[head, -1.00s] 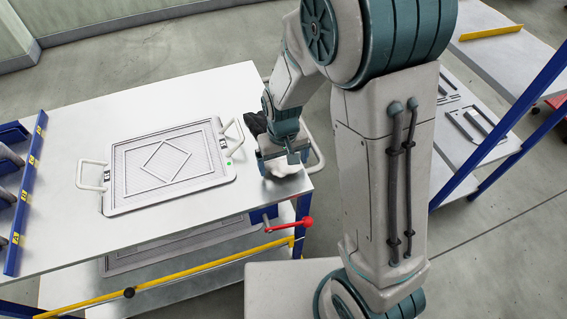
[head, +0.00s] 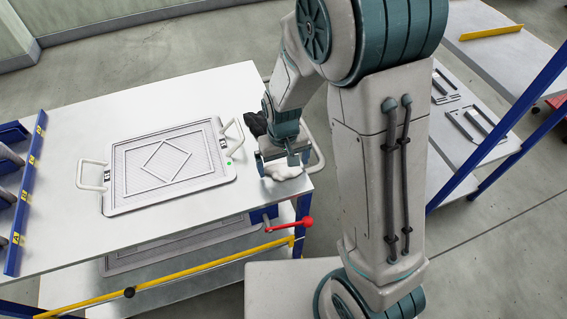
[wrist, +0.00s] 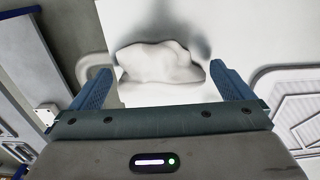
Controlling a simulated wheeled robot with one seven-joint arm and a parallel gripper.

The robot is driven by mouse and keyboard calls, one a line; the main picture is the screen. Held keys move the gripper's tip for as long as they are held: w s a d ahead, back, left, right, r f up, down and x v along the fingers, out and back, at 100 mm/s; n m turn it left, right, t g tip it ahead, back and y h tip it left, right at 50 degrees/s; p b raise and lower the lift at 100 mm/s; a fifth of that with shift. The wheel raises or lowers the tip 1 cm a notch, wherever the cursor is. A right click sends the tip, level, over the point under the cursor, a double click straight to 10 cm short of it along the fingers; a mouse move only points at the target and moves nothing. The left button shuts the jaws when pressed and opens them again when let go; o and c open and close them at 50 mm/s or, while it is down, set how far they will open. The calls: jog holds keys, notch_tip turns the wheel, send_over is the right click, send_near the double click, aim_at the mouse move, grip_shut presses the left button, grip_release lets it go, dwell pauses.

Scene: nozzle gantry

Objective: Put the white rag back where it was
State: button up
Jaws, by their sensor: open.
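The white rag (head: 284,173) lies crumpled on the white tabletop near its right front corner. It also shows in the wrist view (wrist: 160,62), bunched on the white surface between the two blue fingers. My gripper (head: 282,160) is open, pointing down just over the rag, with one finger to each side of it. In the wrist view, my gripper (wrist: 152,74) shows a gap between each finger and the cloth. My gripper hides part of the rag in the head view.
A framed grey plate (head: 165,165) with side handles lies left of the rag on the table (head: 75,125). A dark lump (head: 254,124) sits behind my gripper. A red-handled lever (head: 290,229) and a yellow bar (head: 200,277) are at the front edge.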

aim_at(283, 166)
notch_tip(283, 166, up, 11)
jog(key=s+d+r+m+t, duration=0.2)
jog(key=s+d+r, duration=0.6)
jog(key=s+d, duration=0.4)
jog(key=shift+m+t, duration=0.4)
jog(key=shift+m, duration=0.3)
jog(key=shift+a, duration=0.1)
